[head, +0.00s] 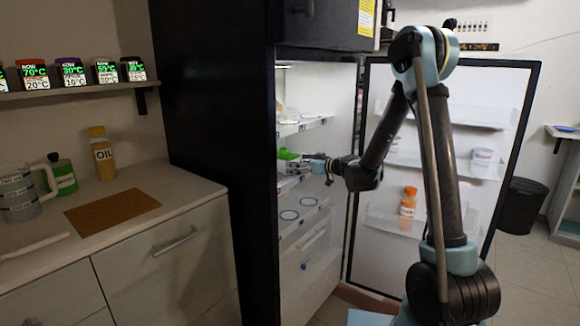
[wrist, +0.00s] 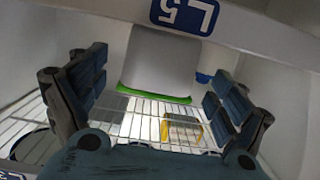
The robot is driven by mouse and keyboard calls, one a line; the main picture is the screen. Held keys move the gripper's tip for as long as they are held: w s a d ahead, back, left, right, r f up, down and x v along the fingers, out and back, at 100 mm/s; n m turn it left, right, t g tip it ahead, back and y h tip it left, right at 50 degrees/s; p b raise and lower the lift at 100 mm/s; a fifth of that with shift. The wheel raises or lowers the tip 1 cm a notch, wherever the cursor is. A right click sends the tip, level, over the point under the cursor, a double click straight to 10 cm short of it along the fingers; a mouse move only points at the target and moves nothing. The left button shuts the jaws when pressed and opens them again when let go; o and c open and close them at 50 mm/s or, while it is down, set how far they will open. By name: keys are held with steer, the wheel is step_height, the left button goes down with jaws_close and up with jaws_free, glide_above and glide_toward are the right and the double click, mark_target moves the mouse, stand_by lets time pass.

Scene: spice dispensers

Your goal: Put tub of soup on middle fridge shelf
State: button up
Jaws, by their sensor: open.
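The tub of soup, grey with a green lid (head: 288,154), is inside the open fridge at the height of the middle shelf (head: 289,183). In the wrist view the tub (wrist: 165,60) appears upside down, behind the shelf edge with a blue label (wrist: 185,14). It looks upright and seems to rest on that shelf; the contact is hidden. My gripper (head: 318,164) reaches in from the right. Its fingers (wrist: 160,75) are apart, one on each side of the tub in the picture, with gaps visible, not clamped on it.
A wire shelf (wrist: 130,122) lies close to my gripper. The fridge door (head: 505,170) stands open on the right, holding an orange bottle (head: 408,202) and white tubs. A lower shelf has dark rings (head: 289,215). The counter (head: 190,188) is left of the fridge.

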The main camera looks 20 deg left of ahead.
steer(key=v, duration=0.5)
steer(key=shift+s+d, duration=0.15)
steer(key=shift+d, duration=0.2)
steer(key=s+d+m+g+h, duration=0.2)
steer(key=s+d+m+h, duration=0.35)
steer(key=s+d, duration=1.05)
steer(key=s+d+f+m+g+h, duration=0.1)
steer(key=s+d+f+m+h, duration=0.3)
steer(key=s+d, duration=0.6)
steer(key=s+d+f+m+h, duration=0.4)
steer(key=s+d, duration=0.7)
steer(key=d, duration=0.3)
steer(key=shift+s+d+f+g+h, duration=0.3)
steer(key=shift+f+g+h, duration=0.1)
steer(key=shift+f+h, duration=0.35)
steer(key=shift+a, duration=0.1)
